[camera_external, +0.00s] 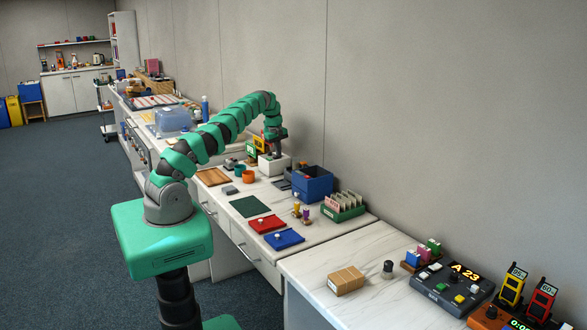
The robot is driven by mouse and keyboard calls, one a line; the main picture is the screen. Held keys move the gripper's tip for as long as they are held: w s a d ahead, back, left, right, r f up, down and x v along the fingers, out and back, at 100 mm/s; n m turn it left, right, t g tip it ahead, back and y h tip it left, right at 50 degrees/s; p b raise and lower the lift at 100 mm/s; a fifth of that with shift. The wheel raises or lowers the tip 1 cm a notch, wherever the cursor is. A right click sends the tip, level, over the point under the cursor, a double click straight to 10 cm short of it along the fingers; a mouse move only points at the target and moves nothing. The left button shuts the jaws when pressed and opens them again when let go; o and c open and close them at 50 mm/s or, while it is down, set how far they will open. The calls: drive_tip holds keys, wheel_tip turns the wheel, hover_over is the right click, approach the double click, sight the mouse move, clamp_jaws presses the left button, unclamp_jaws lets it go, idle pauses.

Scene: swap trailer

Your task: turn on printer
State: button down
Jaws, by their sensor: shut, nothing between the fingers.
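A small white box-shaped device (268,168), which looks like the printer, stands on the marble counter (330,228) near the wall. My arm arches over the counter from the left and points down there. My gripper (276,154) is at the top of this device, shut with nothing in it. I cannot tell whether the fingertips touch it. The gripper hides part of the device's top, and no power button or light can be made out at this size.
A yellow-and-green item (257,144) stands close behind my gripper. Red (266,224) and blue (284,239) trays are at the front.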

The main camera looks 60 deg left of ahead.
drive_tip(key=shift+f, duration=0.45)
idle(0.4)
drive_tip(key=shift+s, duration=0.55)
drive_tip(key=shift+s+r, duration=0.1)
drive_tip(key=shift+s, duration=0.1)
drive_tip(key=shift+r, duration=0.1)
wheel_tip(320, 180, up, 14)
drive_tip(key=s, duration=0.1)
drive_tip(key=shift+s+f+p, duration=0.2)
drive_tip(key=shift+s+p, duration=0.2)
